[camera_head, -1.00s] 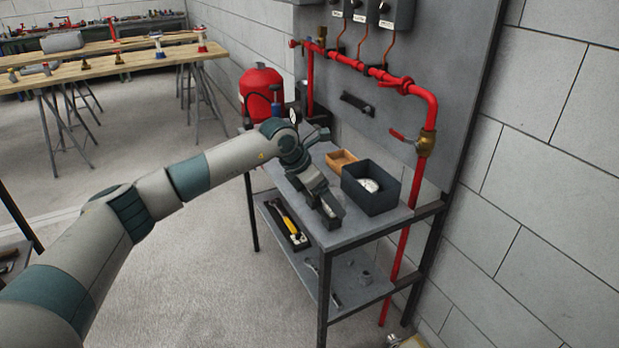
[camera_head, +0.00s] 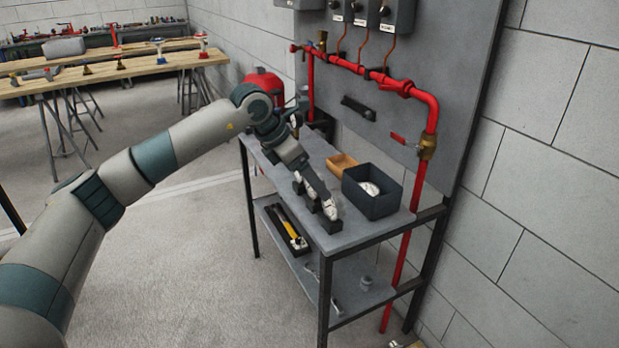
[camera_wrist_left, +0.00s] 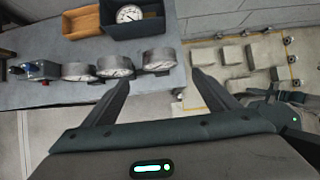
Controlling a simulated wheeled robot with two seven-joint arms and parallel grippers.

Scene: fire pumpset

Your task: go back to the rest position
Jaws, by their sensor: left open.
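My left gripper (camera_head: 318,192) hangs over the front part of the grey bench top (camera_head: 345,232). In the left wrist view its two fingers (camera_wrist_left: 163,88) are spread apart with nothing between them. In the head view the nearest gauge (camera_head: 330,209) shows in a dark holder, close to the gripper; the arm partly hides the row. My right gripper is not in view.
A dark box (camera_head: 372,204) with a white-faced gauge inside and a small wooden tray (camera_head: 341,163) sit behind the row. Red pipework (camera_head: 400,88) runs along the grey panel. A lower shelf (camera_head: 350,290) holds tools. Open floor (camera_head: 190,260) lies left of the bench.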

